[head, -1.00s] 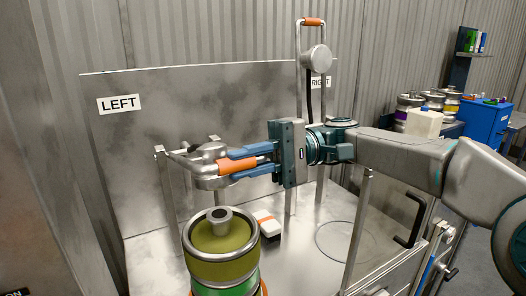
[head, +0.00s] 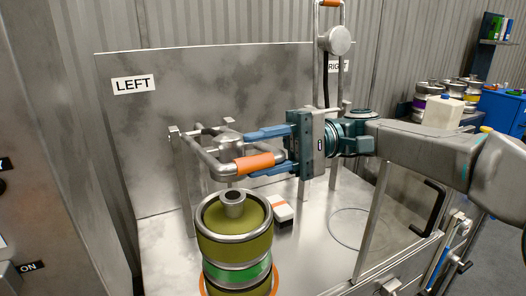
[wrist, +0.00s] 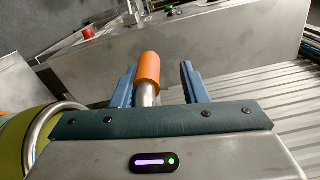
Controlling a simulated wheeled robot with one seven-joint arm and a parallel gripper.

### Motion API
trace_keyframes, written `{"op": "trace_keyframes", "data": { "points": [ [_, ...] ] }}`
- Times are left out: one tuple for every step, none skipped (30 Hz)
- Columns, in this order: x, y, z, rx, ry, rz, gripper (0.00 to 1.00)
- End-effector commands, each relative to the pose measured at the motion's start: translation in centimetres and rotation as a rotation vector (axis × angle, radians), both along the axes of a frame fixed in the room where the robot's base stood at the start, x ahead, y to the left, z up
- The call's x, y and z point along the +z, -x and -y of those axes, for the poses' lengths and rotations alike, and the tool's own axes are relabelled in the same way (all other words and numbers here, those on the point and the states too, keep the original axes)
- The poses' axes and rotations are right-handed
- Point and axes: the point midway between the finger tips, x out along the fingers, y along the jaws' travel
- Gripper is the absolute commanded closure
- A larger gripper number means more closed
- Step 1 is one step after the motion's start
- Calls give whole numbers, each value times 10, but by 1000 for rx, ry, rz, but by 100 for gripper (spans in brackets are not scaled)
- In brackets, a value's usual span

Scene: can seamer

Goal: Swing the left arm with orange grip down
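The left arm (head: 208,160) is a grey metal bar frame under the LEFT sign, lying about level above the bench. Its orange grip (head: 256,163) points right, towards my gripper (head: 268,151). My blue fingers are spread apart, one above and one at the lower side of the grip. In the wrist view the orange grip (wrist: 147,70) lies between the fingers (wrist: 158,82), close to the left one, with a clear gap to the right one. Contact with the left finger cannot be told.
An olive and green keg (head: 236,228) stands just below and in front of the left arm. A black handle (head: 430,208) is at right.

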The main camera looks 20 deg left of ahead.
Motion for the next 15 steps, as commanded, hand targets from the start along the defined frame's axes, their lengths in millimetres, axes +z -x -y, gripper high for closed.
{"op": "trace_keyframes", "data": {
  "points": [
    [1,0,0,0,-1,0,62],
    [1,0,0,0,-1,0,62],
    [1,-1,1,0,-2,-1,62],
    [1,-2,1,0,-2,-1,62],
    [1,-4,3,-1,-3,-2,62],
    [2,-7,5,-2,-3,-2,62],
    [2,-9,7,-3,-3,-2,62],
    [2,-13,10,-3,-3,-2,62],
    [2,-18,15,-3,-3,-2,62],
    [2,-23,19,-3,-3,-2,62],
    [3,-28,23,-4,-4,-2,62],
    [3,-35,29,-5,-4,-2,62],
    [3,-41,34,-5,-4,-2,62],
    [3,-46,39,-5,-4,-2,62],
    [3,-53,45,-5,-5,-3,62]
  ]
}}
